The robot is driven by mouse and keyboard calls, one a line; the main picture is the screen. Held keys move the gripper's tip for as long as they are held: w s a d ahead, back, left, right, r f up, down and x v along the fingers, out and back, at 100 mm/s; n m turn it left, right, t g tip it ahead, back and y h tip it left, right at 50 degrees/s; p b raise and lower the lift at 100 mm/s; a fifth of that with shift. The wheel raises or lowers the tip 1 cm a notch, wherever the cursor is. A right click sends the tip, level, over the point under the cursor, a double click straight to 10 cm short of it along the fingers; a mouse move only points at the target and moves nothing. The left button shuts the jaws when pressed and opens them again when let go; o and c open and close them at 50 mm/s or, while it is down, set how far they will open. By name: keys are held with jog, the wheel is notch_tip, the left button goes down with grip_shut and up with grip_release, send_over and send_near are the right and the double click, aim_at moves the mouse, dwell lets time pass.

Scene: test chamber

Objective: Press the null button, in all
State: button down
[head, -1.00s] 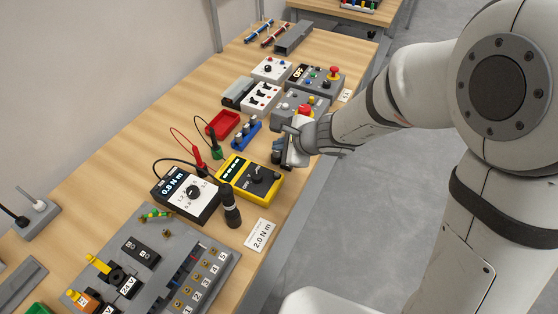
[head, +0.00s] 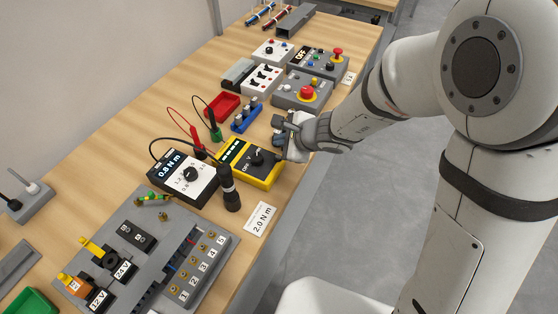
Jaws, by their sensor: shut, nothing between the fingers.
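No label reading null is legible at this size. A black and white meter (head: 184,178) reads 0.8 N m, with a dark dial in its middle. A black handled tool (head: 229,190) stands beside it. My gripper (head: 281,140) is shut and empty, close to the yellow meter's right corner. I cannot tell whether it touches anything, and it hides part of what lies behind it.
A grey box (head: 302,91) with a red mushroom button stands behind my gripper. Blue posts (head: 246,115), a red tray (head: 222,105) and switch boxes (head: 262,79) stand farther back. A grey terminal board (head: 165,255) lies in front. A 2.0 N m card (head: 260,219) lies near the table edge.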

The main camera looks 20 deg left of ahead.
jog(key=shift+f+b, duration=1.35)
jog(key=shift+f, duration=0.2)
jog(key=shift+f, duration=0.1)
dwell(0.8)
jog(key=shift+f+b, duration=0.35)
jog(key=shift+b, duration=0.3)
jog(key=shift+f+b, duration=0.45)
jog(key=shift+b, duration=0.2)
dwell(0.4)
dwell(0.3)
jog(key=shift+r+p, duration=0.65)
jog(key=shift+r, duration=0.3)
notch_tip(320, 180, up, 5)
jog(key=p, duration=0.4)
